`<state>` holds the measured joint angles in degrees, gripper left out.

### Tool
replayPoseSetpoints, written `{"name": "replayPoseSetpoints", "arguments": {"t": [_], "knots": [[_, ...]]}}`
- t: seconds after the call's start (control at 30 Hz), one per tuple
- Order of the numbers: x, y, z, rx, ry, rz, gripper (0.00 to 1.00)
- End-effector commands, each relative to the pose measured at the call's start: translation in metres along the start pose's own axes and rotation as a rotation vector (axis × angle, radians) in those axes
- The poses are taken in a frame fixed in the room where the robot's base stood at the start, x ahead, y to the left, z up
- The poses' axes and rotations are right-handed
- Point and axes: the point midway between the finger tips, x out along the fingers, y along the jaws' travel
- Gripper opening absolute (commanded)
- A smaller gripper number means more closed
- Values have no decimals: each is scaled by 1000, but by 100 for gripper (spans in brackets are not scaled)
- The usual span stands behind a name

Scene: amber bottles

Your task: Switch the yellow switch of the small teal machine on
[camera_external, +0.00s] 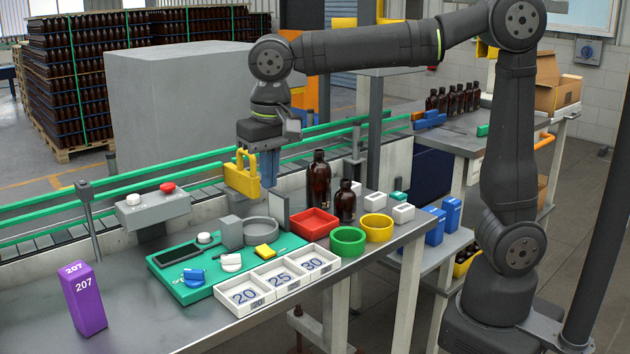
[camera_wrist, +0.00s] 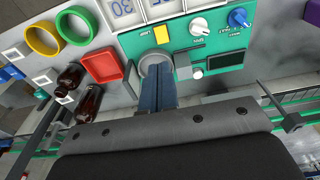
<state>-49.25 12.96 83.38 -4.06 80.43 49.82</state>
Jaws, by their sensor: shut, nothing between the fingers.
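The small teal machine (camera_external: 213,290) lies on the bench as a flat panel with a dark screen, a white knob and a blue knob. Its yellow switch (camera_external: 265,251) is a small yellow block near the right side; it also shows in the wrist view (camera_wrist: 161,34). I cannot tell which way the switch is set. My gripper (camera_external: 268,182) points down above the rear of the machine, clear of the switch. Its blue fingers (camera_wrist: 158,75) are shut and empty. In the wrist view their tips overlap the round grey dish (camera_wrist: 146,66), with the switch beyond them.
A red tray (camera_external: 313,223), a green ring (camera_external: 347,242), a yellow ring (camera_external: 377,228) and brown bottles (camera_external: 319,180) stand right of the machine. White numbered trays (camera_external: 245,296) lie in front. A yellow handled object (camera_external: 241,175) shows beside my gripper. A purple block (camera_external: 85,298) stands left.

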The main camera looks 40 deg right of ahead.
Motion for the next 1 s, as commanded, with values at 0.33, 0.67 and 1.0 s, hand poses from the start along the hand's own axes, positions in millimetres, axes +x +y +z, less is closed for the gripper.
{"name": "replayPoseSetpoints", "arguments": {"t": [0.33, 0.67, 1.0], "knots": [[0, 0, -14, 0, 50, -3, 0], [14, 0, -15, 0, 48, -1, 0], [84, 0, -18, 0, 47, 1, 0]]}}
